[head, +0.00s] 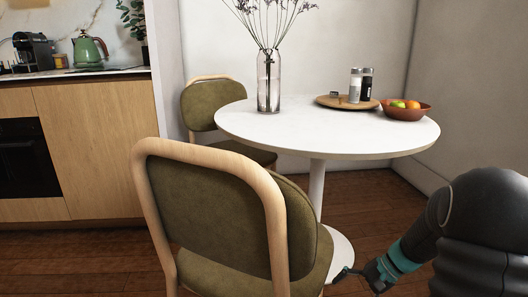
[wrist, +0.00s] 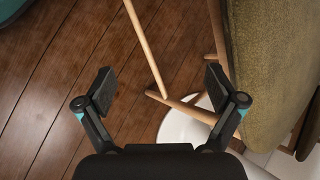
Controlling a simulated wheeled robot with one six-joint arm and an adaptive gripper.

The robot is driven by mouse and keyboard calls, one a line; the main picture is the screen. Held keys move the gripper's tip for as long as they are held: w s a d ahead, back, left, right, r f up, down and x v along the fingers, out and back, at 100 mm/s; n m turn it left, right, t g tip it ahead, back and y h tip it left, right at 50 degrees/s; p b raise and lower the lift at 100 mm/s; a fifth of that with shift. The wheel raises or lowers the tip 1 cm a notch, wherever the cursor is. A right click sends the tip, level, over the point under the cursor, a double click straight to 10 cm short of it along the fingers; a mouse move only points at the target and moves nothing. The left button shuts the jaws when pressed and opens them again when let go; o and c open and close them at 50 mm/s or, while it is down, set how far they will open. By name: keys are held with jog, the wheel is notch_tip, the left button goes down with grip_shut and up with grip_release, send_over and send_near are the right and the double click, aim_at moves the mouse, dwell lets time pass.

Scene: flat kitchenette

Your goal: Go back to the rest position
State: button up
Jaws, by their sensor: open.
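My gripper (head: 356,275) shows at the lower right of the head view, at the end of my dark arm with a teal band. It hangs low beside the near chair and the table's base. In the wrist view my gripper (wrist: 160,87) has its two fingers spread wide apart, with nothing between them.
The near green chair (head: 220,220) stands close to my gripper. A round white table (head: 300,130) holds a vase (head: 268,80), a wooden tray (head: 335,102) with shakers, and a fruit bowl (head: 405,114). Another chair (head: 212,105) stands behind. Floor at left is clear.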

jog(key=s+a+r+n+t+h+p, duration=0.1)
jog(key=s+a+r+n+h+p, duration=0.1)
jog(key=s+r, duration=0.4)
jog(key=s+a+r+n+t+h+p, duration=0.2)
jog(key=s+r, duration=0.5)
jog(key=r, duration=0.5)
jog(key=s+a+r+n+t+h+p, duration=0.2)
jog(key=s+a+r+n+h+p, duration=0.1)
jog(key=s+r, duration=0.4)
notch_tip(320, 180, up, 2)
jog(key=shift+s+r+n+h+p, duration=0.2)
jog(key=shift+n+h+p, duration=0.25)
jog(key=shift+p, duration=0.3)
